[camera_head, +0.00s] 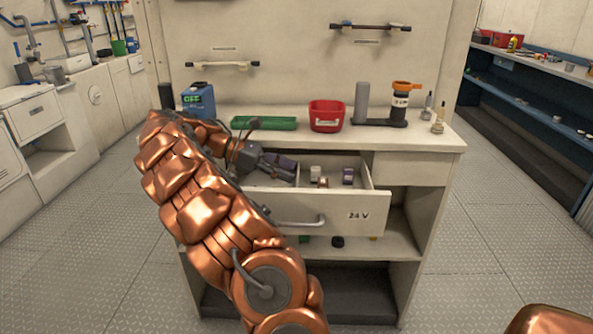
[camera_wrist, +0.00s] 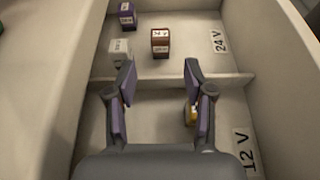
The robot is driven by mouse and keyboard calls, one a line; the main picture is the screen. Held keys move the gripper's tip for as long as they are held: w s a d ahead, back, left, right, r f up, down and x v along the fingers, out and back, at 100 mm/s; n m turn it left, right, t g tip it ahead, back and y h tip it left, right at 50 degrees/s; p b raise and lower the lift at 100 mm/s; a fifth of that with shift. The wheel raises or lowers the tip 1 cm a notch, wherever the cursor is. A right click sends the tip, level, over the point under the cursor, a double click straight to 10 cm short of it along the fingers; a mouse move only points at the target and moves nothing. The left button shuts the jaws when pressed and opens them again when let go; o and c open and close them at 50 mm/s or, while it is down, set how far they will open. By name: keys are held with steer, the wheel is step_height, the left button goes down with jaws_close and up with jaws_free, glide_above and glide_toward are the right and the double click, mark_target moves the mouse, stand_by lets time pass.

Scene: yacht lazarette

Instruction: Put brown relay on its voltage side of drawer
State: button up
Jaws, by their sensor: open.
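The brown relay (camera_wrist: 160,42) sits in the 24 V compartment of the open drawer (camera_head: 290,213), on the far side of the divider (camera_wrist: 170,80) in the wrist view. A pale label faces up on its top; its print seems to read 24 V. It also shows small in the head view (camera_head: 322,183). My gripper (camera_wrist: 160,67) is open and empty over the drawer, with its fingers on either side of the view below the relay and apart from it. The 12 V label (camera_wrist: 245,150) marks the near compartment and the 24 V label (camera_wrist: 219,42) the far one.
A white relay (camera_wrist: 120,50) and a purple relay (camera_wrist: 127,15) stand near the brown one. A yellow item (camera_wrist: 190,115) in the 12 V compartment is partly hidden by my finger. A red bin (camera_head: 326,116), green tray (camera_head: 264,123) and blue container (camera_head: 198,101) stand on the counter.

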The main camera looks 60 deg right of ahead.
steer(key=shift+p+v, duration=0.6)
steer(key=shift+v, duration=0.25)
steer(key=shift+f, duration=0.1)
